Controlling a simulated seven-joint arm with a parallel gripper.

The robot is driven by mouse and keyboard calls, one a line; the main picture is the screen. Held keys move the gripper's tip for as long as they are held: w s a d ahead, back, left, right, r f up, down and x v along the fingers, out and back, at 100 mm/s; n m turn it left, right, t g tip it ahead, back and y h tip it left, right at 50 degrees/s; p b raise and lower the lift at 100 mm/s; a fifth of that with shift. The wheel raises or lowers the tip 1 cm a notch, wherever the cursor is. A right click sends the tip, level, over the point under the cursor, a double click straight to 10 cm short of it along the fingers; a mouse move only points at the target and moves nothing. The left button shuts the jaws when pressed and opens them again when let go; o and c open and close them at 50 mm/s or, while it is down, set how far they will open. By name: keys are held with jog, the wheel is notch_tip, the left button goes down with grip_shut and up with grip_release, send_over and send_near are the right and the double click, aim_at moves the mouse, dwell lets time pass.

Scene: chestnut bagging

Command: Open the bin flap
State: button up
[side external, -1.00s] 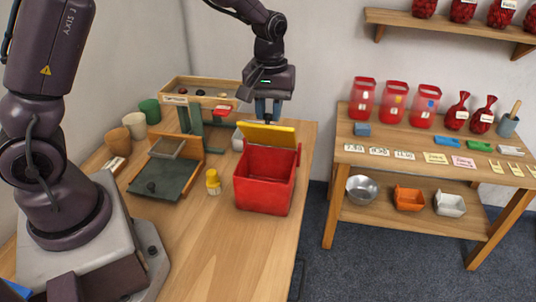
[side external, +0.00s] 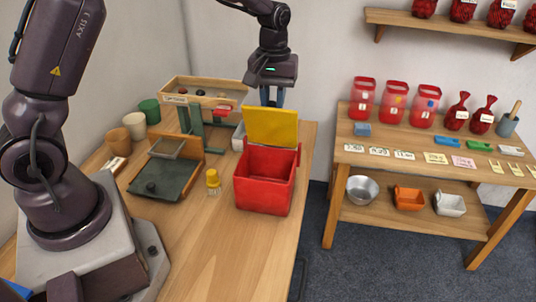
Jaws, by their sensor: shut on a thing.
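The red bin (side external: 263,188) stands on the wooden table near its right edge. Its yellow flap (side external: 270,128) is swung up and stands nearly upright at the bin's back edge, so the bin's red inside shows. My gripper (side external: 273,100) points down at the top edge of the flap, from behind it in this view. It is shut on the flap; the fingertips are partly hidden by it.
A yellow-capped bottle (side external: 213,181) stands left of the bin. A dark green tray (side external: 163,180) and a raised wooden sorting box (side external: 177,97) are farther left. A shelf table (side external: 440,185) stands to the right, across a floor gap.

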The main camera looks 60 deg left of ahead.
jog(key=shift+w+a, duration=0.2)
jog(key=shift+w+a, duration=0.5)
jog(key=shift+a, duration=0.05)
jog(key=o, duration=0.7)
jog(key=shift+d+r, duration=0.1)
jog(key=shift+r, duration=3.4)
